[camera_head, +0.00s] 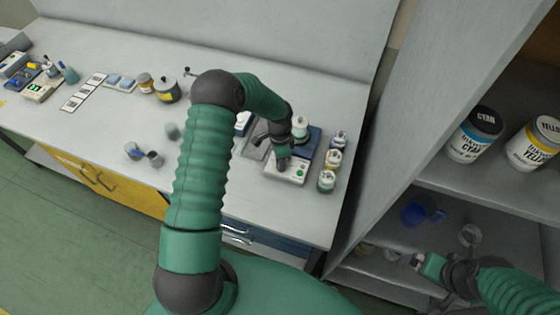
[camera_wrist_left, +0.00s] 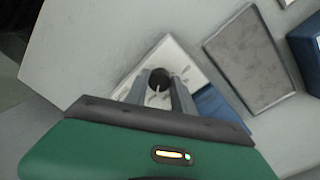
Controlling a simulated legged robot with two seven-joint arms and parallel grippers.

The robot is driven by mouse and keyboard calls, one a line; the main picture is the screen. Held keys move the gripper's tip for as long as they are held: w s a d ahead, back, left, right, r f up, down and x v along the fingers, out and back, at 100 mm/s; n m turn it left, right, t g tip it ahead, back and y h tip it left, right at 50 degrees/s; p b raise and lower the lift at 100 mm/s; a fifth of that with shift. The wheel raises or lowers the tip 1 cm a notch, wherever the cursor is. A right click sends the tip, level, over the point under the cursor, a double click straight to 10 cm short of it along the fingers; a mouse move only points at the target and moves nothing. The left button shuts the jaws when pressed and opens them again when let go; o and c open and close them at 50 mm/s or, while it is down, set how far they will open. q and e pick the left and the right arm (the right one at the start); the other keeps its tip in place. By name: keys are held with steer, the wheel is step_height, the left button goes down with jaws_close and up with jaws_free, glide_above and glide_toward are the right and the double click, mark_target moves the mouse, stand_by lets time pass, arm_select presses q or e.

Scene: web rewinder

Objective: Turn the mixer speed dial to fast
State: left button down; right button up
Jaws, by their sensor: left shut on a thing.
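The mixer (camera_head: 298,179) stands near the front right of the bench, with a white panel and a blue body behind it. Its dial (camera_wrist_left: 159,79) is a round black knob with a pale pointer mark, seen in the wrist view. My left gripper (camera_head: 282,164) reaches down to the panel and is shut on the dial. In the wrist view, its two grey fingers (camera_wrist_left: 160,92) stand on either side of the knob. The gripper hides the dial in the head view. My right gripper (camera_head: 420,262) is by the shelves at lower right, and its finger opening is unclear.
Several small ink jars (camera_head: 333,158) stand just right of the mixer. A grey flat plate (camera_wrist_left: 250,60) lies close to it. A shelf unit (camera_head: 385,190) with ink bottles and a blue mug (camera_head: 418,215) rises at right. The bench middle-left has free room.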

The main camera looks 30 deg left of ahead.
arm_select(q)
steer(key=shift+w+r+m, duration=0.15)
steer(key=shift+w+m, duration=0.2)
steer(key=shift+m, duration=0.85)
steer(key=c, duration=1.3)
jaws_free()
steer(key=shift+o, duration=1.1)
steer(key=shift+d, duration=0.1)
steer(key=shift+s, duration=0.1)
